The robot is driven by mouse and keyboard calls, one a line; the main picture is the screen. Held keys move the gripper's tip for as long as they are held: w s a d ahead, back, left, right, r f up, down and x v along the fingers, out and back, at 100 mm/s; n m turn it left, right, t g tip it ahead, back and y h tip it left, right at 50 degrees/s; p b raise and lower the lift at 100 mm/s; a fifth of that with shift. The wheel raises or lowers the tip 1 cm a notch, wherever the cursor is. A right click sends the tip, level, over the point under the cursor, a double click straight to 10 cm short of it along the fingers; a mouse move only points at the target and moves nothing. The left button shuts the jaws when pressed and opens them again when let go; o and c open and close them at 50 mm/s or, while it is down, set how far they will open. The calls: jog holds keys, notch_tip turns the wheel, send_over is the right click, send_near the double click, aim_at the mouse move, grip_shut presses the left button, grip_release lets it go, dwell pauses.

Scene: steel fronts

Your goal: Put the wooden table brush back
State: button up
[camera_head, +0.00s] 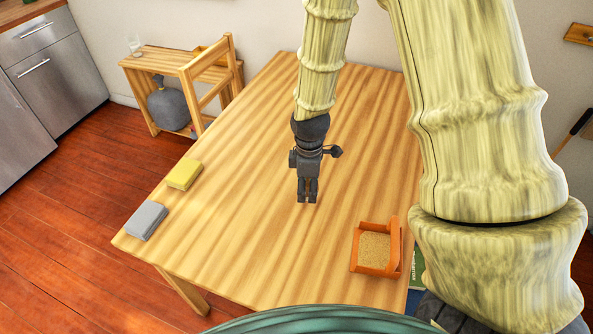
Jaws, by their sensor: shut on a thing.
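My gripper (307,190) is dark grey and points down over the middle of the wooden table (245,215). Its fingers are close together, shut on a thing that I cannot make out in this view. I cannot pick out the wooden table brush for certain. An orange tray-like holder (394,256) with raised sides and a tan, speckled inside stands near the table's front right edge. It is apart from my gripper, to the right and nearer the camera. The height of my gripper above the table is hard to tell.
A yellow block (184,173) and a grey block (147,220) lie by the table's left edge. A wooden chair or rack (205,80), with a grey bag (168,106), stands beyond. Steel cabinets (50,60) are far left. The table's middle is mostly clear.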

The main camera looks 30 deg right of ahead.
jog(key=w, duration=0.3)
jog(key=w+d+p, duration=0.1)
jog(key=w, duration=0.5)
jog(key=shift+w+d+f+p, duration=0.3)
jog(key=shift+d+f, duration=0.05)
jog(key=shift+f, duration=0.05)
jog(key=shift+f+p, duration=0.45)
jog(key=shift+f, duration=1.35)
jog(key=shift+f, duration=0.15)
jog(key=o, duration=1.2)
jog(key=shift+r+b, duration=0.95)
jog(key=shift+r, duration=5.25)
jog(key=shift+r, duration=0.1)
